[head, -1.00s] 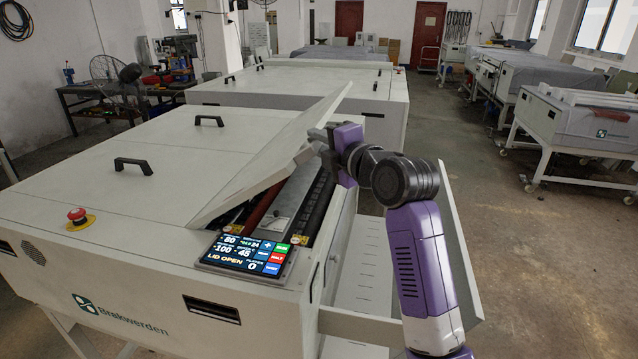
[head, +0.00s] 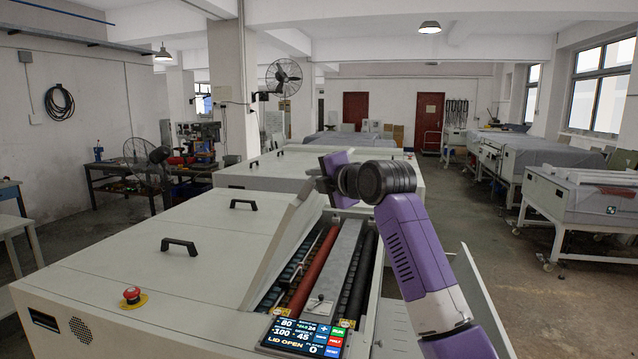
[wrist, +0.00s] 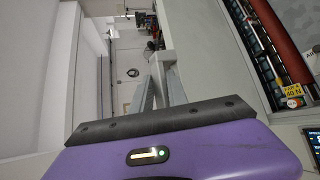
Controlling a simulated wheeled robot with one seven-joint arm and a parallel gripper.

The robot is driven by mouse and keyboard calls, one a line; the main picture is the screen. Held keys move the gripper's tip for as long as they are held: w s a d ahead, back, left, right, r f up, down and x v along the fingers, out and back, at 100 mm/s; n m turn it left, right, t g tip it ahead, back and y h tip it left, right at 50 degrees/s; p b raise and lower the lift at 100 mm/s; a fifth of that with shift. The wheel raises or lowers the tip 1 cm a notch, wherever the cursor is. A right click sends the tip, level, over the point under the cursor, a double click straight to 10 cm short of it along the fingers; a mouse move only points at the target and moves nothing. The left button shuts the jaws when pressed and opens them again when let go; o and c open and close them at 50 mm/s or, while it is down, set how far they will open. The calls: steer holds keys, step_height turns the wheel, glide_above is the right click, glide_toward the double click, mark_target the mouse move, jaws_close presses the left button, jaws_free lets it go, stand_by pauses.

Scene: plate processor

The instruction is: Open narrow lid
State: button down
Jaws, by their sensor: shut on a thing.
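The narrow lid (head: 285,238) of the plate processor (head: 150,265) stands raised, tilted up along its left side in the head view. Under it the red roller (head: 316,272) and dark rollers lie exposed. My gripper (head: 320,182) is at the lid's upper free edge, shut on the lid; the exact contact is partly hidden by the gripper body. In the wrist view the gripper fingers (wrist: 164,80) point away from the camera, with the pale lid panel (wrist: 212,65) beside them. The control screen (head: 300,336) reads "LID OPEN".
The wide cover carries black handles (head: 180,245), and a red emergency stop (head: 132,294) sits at the front left. A second pale machine (head: 290,165) stands behind. Covered machines (head: 570,195) line the right, with open floor (head: 515,280) before them.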

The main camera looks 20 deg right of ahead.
steer(key=shift+a+f, duration=0.1)
steer(key=shift+f, duration=0.05)
steer(key=c, duration=1.4)
jaws_free()
steer(key=shift+o, duration=0.4)
steer(key=shift+f, duration=0.1)
steer(key=shift+f, duration=0.1)
steer(key=b+v, duration=0.2)
steer(key=v, duration=0.6)
steer(key=shift+r+b, duration=0.35)
steer(key=shift+b, duration=0.05)
